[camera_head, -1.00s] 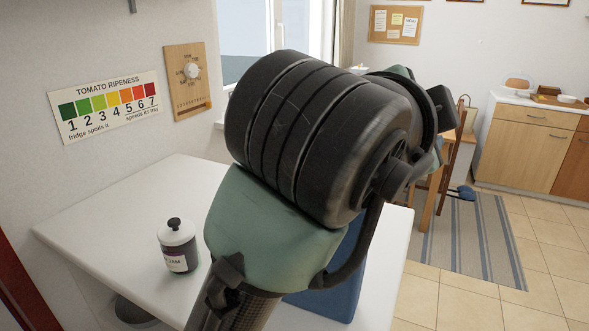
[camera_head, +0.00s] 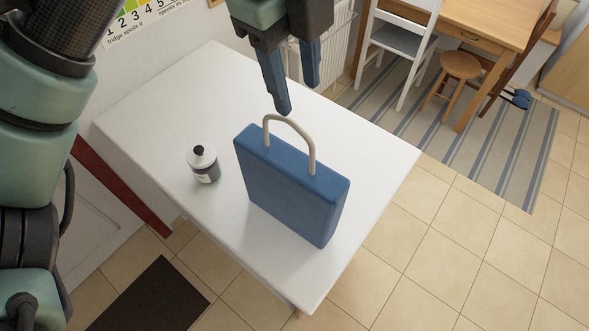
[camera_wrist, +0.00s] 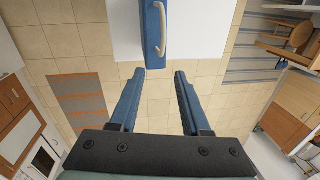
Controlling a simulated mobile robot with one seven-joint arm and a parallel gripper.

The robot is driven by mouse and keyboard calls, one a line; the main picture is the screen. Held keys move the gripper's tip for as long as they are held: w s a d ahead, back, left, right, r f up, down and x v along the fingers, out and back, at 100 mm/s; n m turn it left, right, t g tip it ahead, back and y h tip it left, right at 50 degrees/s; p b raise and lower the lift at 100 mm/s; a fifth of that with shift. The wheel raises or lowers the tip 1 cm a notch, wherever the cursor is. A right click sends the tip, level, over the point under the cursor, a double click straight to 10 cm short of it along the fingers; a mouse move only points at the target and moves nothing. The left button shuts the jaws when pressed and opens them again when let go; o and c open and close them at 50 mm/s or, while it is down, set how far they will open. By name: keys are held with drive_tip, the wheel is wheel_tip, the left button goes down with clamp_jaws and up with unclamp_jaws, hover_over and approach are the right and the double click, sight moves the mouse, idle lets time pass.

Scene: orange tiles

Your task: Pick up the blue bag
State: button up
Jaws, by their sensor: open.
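The blue bag (camera_head: 291,190) stands upright on the white table (camera_head: 150,115), with a cream arched handle (camera_head: 291,124) on top. My gripper (camera_head: 299,98) is open and empty, pointing down above and just behind the handle in the head view. In the wrist view my gripper (camera_wrist: 159,73) shows two blue fingers spread apart. There the bag (camera_wrist: 153,30) is seen from above, its lower end close to the left fingertip, with the handle on its right side. I cannot tell whether any finger touches the handle.
A white chair (camera_head: 398,45), a wooden stool (camera_head: 459,72) and a wooden table (camera_head: 490,28) stand beyond on a striped rug (camera_head: 510,145). The tiled floor (camera_head: 450,250) at right is clear.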

sight(306, 137)
drive_tip(key=shift+w+d+f+p, duration=0.3)
drive_tip(key=shift+f+p, duration=0.2)
drive_tip(key=shift+f, duration=1.6)
drive_tip(key=shift+w+d+f+p, duration=0.15)
drive_tip(key=shift+w+f+p, duration=0.3)
drive_tip(key=shift+f, duration=1.65)
drive_tip(key=shift+w+d+f+p, duration=0.25)
drive_tip(key=shift+f+p, duration=0.35)
drive_tip(key=shift+f, duration=1.5)
clamp_jaws()
